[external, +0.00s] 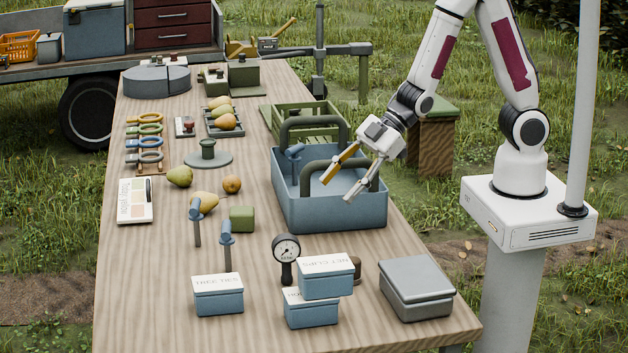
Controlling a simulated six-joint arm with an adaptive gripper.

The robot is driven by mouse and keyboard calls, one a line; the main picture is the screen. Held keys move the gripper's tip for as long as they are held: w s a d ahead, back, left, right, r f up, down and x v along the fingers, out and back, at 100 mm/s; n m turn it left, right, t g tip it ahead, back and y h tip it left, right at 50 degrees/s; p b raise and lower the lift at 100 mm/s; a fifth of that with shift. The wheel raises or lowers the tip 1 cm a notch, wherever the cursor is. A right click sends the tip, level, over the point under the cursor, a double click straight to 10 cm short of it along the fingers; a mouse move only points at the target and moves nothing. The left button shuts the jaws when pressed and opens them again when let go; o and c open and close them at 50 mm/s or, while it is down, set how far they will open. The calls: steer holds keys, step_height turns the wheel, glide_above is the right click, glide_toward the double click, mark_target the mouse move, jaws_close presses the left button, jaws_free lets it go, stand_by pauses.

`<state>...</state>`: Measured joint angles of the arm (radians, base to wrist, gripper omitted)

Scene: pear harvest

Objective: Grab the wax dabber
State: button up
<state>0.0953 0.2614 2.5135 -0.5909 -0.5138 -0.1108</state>
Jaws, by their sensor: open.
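I cannot tell for sure which thing is the wax dabber. A small dark red-topped piece (187,124) on a pale pad, left of the pear tray, may be it, but it is too small to make out. My gripper (337,190) is open, its fingers spread and pointing down-left. It is over the blue tote (330,216), with nothing seen between the fingers. A blue-handled tool (295,151) shows at the tote's left part; its lower end is hidden.
The tote's dark arched handles (312,125) rise near my gripper.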

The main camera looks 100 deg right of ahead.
steer(key=a+f+n+y, duration=0.1)
steer(key=a+f+y, duration=0.2)
steer(key=a+f, duration=0.2)
steer(key=n+y, duration=0.1)
steer(key=y, duration=0.2)
glide_toward(355, 258)
steer(key=w+f, duration=0.2)
steer(key=w, duration=0.1)
steer(key=shift+a, duration=0.4)
steer(key=shift+s+a+f+y, duration=0.15)
steer(key=shift+s+a+y, duration=0.3)
steer(key=shift+y, duration=0.25)
steer(key=shift+w+a, duration=0.1)
steer(key=shift+x, duration=1.25)
steer(key=shift+x, duration=2.6)
steer(key=shift+w, duration=0.15)
steer(key=c, duration=1.2)
